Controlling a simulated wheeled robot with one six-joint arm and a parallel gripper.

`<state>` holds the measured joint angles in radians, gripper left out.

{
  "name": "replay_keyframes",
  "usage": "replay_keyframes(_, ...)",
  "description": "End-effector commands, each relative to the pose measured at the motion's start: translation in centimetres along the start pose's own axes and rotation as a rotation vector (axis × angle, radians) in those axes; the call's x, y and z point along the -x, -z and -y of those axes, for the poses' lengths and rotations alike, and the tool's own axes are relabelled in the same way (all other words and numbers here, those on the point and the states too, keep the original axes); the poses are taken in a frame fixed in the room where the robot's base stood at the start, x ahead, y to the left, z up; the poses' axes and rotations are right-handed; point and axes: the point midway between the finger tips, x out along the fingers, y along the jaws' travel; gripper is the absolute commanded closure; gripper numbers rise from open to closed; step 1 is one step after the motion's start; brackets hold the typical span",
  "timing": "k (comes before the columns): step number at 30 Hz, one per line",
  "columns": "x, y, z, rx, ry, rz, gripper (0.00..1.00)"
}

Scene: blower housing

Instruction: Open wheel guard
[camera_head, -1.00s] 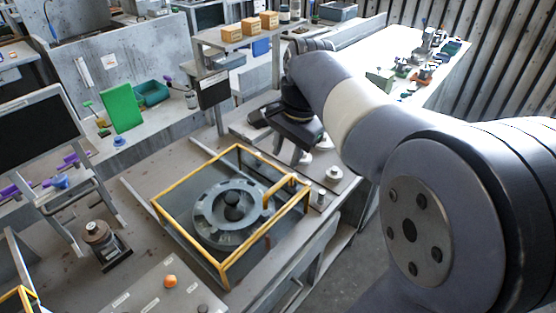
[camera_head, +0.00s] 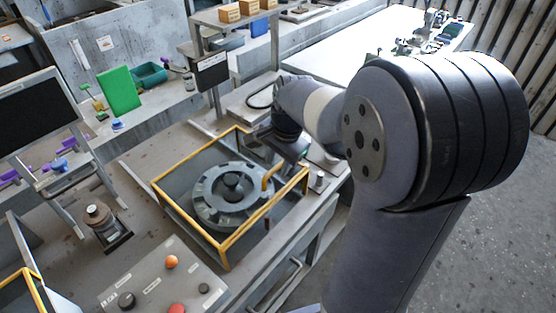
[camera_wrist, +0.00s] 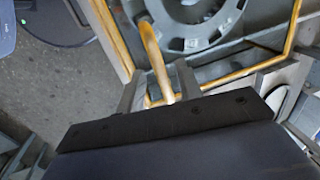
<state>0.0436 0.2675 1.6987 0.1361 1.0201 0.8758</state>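The wheel guard (camera_head: 202,248), a yellow-edged frame with clear sides, stands closed over a grey slotted wheel (camera_head: 209,207) on the bench. Its curved yellow handle (camera_head: 266,181) is at the right side of the frame. My gripper is at that right side in the head view, its fingers mostly hidden behind its dark body. In the wrist view my gripper (camera_wrist: 157,80) has its two grey fingers apart, one on each side of the handle (camera_wrist: 150,45). Gaps show between the fingers and the handle.
A control panel (camera_head: 150,283) with orange, red and black buttons lies in front of the guard. A small brown-topped device (camera_head: 100,222) stands to its left. A post with a dark screen (camera_head: 212,72) rises behind the guard. Open floor (camera_head: 470,250) lies to the right.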

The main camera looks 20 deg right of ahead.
Motion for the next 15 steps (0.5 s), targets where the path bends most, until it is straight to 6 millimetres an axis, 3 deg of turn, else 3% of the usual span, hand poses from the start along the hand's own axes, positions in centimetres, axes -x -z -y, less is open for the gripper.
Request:
replay_keyframes(4, 0.0, 0.0, 0.0, 0.0, 0.0, 0.0, 0.67)
replay_keyframes(15, 0.02, 0.0, -0.01, 0.0, 0.0, 0.0, 0.97)
